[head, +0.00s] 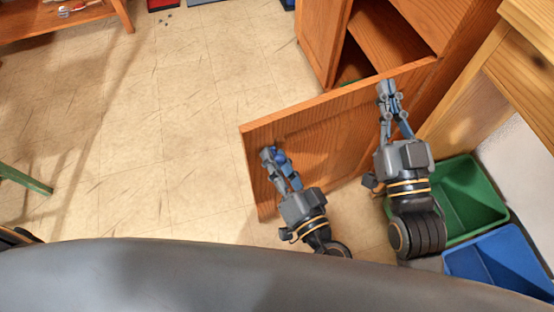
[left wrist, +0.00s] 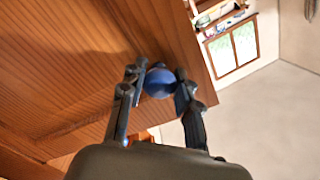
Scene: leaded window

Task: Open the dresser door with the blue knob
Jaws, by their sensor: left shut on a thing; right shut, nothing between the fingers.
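The wooden dresser door (head: 330,125) stands swung out from the dresser (head: 455,60), with the inside showing behind it. The blue knob (left wrist: 159,83) is near the door's free edge. My left gripper (left wrist: 155,88) is shut on the knob, with one finger on each side of it; in the head view this gripper (head: 274,154) is at the door's left end and partly covers the knob. My right gripper (head: 388,90) is shut and empty, close to the door's top edge near its hinge side. I cannot tell if it touches the door.
A green bin (head: 470,195) and a blue bin (head: 500,258) stand on the floor to the right, close to my right arm. A wooden piece of furniture (head: 530,65) is at the right edge. The tiled floor (head: 150,120) left of the door is clear.

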